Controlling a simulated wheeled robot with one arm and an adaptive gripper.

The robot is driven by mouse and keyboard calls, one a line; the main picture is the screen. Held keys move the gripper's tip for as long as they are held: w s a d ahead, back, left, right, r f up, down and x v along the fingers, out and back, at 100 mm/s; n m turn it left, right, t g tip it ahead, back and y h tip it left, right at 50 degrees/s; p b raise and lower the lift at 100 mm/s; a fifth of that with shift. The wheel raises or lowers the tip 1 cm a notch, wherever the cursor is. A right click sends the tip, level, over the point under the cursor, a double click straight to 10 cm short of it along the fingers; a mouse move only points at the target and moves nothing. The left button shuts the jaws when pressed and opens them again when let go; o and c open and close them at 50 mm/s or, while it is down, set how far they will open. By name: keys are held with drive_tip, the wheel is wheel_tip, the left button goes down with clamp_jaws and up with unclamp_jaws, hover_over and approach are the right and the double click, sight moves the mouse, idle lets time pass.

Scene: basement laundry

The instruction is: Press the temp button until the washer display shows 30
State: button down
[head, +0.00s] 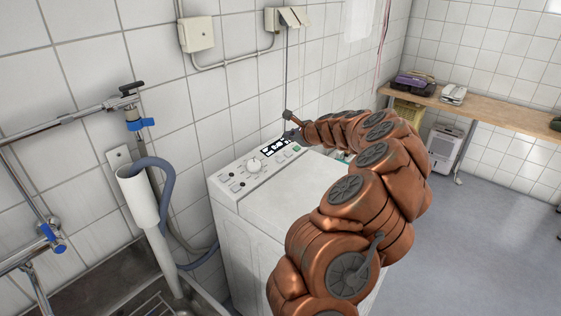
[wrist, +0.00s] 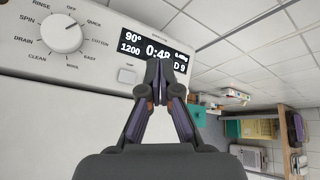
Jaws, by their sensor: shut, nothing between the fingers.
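The white top-loading washer (head: 262,215) stands against the tiled wall, with its control panel along the back of its top. In the wrist view its black display (wrist: 150,50) reads 90° over 1200, with 0:48 beside them; my fingers cover part of its lower text. A small pale button (wrist: 127,75) sits just below the display, left of my fingertips; its label is too small to read. My gripper (wrist: 160,62) is shut and empty, its tips in front of the display's lower edge. In the head view my gripper (head: 288,126) is at the panel; contact cannot be told.
A round dial (wrist: 62,34) with programme names is left of the display. A sink (head: 120,285) with a grey drain hose (head: 178,190) and blue-handled taps is left of the washer. A wooden counter (head: 490,112) with devices runs along the right wall. Open floor lies at right.

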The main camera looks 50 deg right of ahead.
drive_tip(key=b, duration=0.5)
hover_over(281, 159)
drive_tip(key=s, duration=0.2)
wheel_tip(281, 159, down, 6)
drive_tip(key=shift+s+a, duration=0.1)
drive_tip(key=shift+w+f+b, duration=0.2)
drive_tip(key=shift+f, duration=0.3)
drive_tip(key=shift+w+f+b, duration=0.15)
drive_tip(key=shift+f, duration=0.3)
drive_tip(key=shift+f, duration=0.1)
drive_tip(key=shift+w+f, duration=0.1)
drive_tip(key=shift+f, duration=0.15)
drive_tip(key=shift+w+f, duration=0.1)
drive_tip(key=shift+f, duration=0.3)
idle(0.8)
drive_tip(key=shift+r, duration=0.1)
drive_tip(key=shift+s+r+p, duration=0.2)
drive_tip(key=shift+r+p, duration=0.4)
drive_tip(key=shift+r, duration=0.1)
drive_tip(key=shift+r, duration=0.1)
